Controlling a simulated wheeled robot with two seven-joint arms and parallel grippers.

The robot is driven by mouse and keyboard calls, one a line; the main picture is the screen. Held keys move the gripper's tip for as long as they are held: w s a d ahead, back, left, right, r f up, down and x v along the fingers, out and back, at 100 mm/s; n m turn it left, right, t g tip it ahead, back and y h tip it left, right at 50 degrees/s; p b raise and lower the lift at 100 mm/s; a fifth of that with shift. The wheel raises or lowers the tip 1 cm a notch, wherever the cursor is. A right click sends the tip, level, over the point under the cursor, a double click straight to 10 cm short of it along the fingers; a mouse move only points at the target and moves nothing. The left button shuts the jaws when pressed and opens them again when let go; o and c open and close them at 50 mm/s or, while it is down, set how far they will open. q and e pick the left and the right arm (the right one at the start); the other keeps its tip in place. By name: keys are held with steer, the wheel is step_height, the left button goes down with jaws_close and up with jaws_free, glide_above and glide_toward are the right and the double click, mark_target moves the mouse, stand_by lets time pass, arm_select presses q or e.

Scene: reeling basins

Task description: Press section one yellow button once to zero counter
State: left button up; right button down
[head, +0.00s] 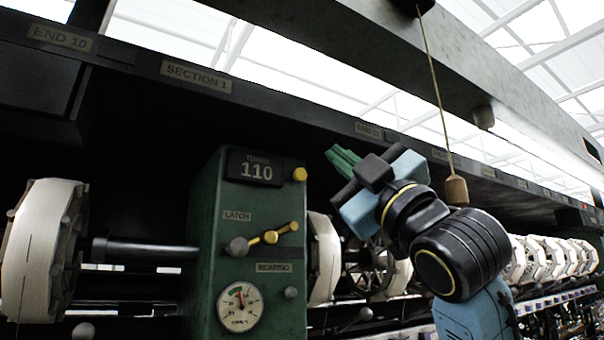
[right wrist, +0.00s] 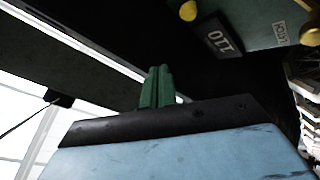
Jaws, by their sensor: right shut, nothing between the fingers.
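The yellow button (head: 299,174) is a small round knob on the green section box (head: 210,265), right of the counter (head: 256,169), which reads 110. A "SECTION 1" label (head: 196,77) is on the dark beam above. In the right wrist view the yellow button (right wrist: 188,11) is at the top edge, beside the counter (right wrist: 217,38). My right gripper (head: 342,158) is shut and empty, its green fingers to the right of the button and slightly above it in the head view, apart from it. The fingers also show in the right wrist view (right wrist: 158,88). My left gripper is not in view.
A yellow latch lever (head: 272,236) and a dial gauge (head: 240,307) are lower on the box. White reels (head: 40,250) flank it. A cord with a wooden handle (head: 456,190) hangs by my right arm. The dark beam runs overhead.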

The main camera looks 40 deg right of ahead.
steer(key=w, duration=0.6)
steer(key=shift+w+d+p, duration=0.15)
steer(key=shift+d+p, duration=0.2)
steer(key=shift+w, duration=0.1)
stand_by(1.6)
steer(key=shift+w, duration=0.35)
steer(key=shift+w+d+p, duration=0.1)
steer(key=shift+w+p, duration=0.25)
steer(key=shift+w, duration=0.15)
stand_by(0.9)
steer(key=shift+s, duration=0.9)
steer(key=shift+s, duration=0.1)
steer(key=s, duration=0.4)
steer(key=shift+s+a, duration=0.35)
steer(key=shift+s, duration=0.05)
